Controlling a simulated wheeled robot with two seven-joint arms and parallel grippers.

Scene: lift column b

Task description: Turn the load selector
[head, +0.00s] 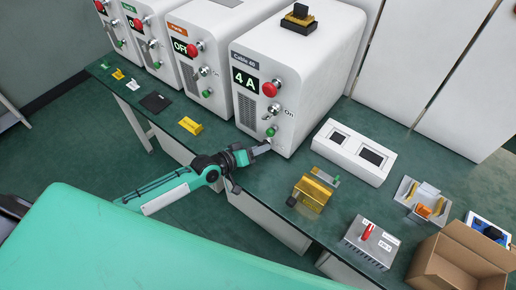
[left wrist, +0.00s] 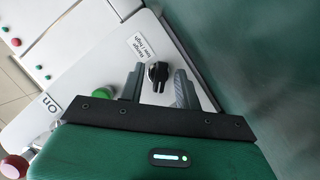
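A black knob (left wrist: 158,72) sits on the white front panel of a power unit, beside a label that seems to read "Range low / high". My left gripper (left wrist: 160,82) is open, with one finger on each side of the knob and gaps showing between. In the head view the left gripper (head: 262,148) is at the lower front of the nearest white unit (head: 285,70), whose display reads "4 A"; the knob is hidden there. A grey finned box (head: 368,250) with a red lever (head: 367,231) stands at the right. My right gripper is not in view.
A green button (left wrist: 103,91) is close beside the left finger. The nearest unit also has a red button (head: 270,89). Other units stand to the left. A white two-socket block (head: 345,160), a brass block (head: 312,194) and a cardboard box (head: 430,262) are on the green bench.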

